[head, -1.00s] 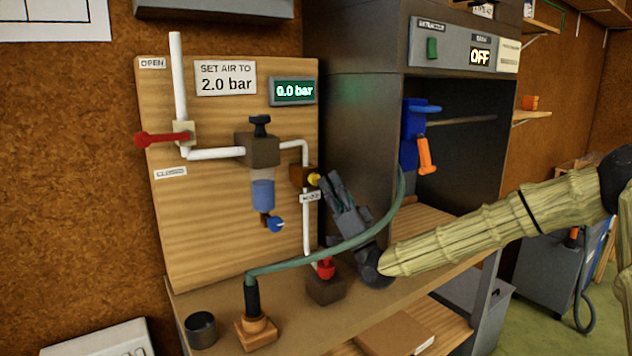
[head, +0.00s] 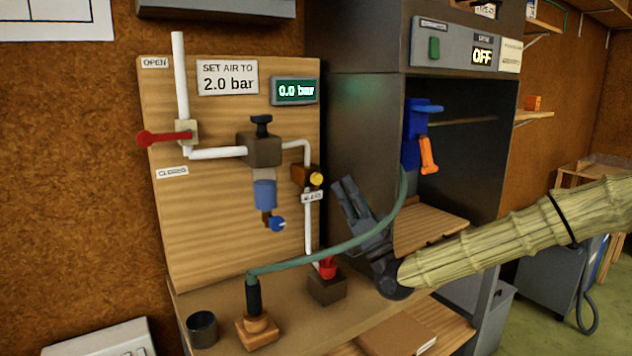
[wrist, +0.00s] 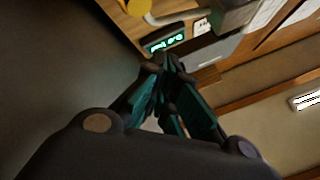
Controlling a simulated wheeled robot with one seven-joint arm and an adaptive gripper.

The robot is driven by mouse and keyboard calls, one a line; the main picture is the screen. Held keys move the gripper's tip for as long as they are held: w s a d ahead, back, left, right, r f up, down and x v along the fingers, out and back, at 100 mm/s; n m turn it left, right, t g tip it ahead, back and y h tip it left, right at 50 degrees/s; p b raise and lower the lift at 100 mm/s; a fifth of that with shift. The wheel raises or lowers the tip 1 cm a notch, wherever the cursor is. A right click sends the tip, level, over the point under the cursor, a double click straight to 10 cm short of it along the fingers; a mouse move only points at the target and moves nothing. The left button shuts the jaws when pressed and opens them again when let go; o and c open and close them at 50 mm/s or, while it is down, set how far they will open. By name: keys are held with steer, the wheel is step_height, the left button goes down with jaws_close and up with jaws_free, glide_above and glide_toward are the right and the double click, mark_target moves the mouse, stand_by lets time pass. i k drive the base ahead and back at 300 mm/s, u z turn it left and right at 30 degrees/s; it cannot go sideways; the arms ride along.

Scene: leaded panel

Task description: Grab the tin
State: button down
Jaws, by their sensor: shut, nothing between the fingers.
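The only tin-like thing I see is a small dark grey open-topped cylinder (head: 201,329), standing upright on the bench at the lower left of the head view. My gripper (head: 345,186) is well to its right and higher, in front of the dark cabinet side. Its fingers are together and empty, pointing up and to the left. In the wrist view my gripper (wrist: 166,64) also shows its fingertips meeting. The tin does not show in the wrist view.
A green hose (head: 330,246) arcs from a wooden-based fitting (head: 257,331) beside the tin, past my gripper. A red-topped block (head: 326,287) stands between. The wooden panel (head: 215,225) with pipes, a red lever (head: 163,138) and a yellow knob (head: 316,179) rises behind.

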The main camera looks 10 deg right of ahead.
mark_target(201, 326)
steer(key=k, duration=1)
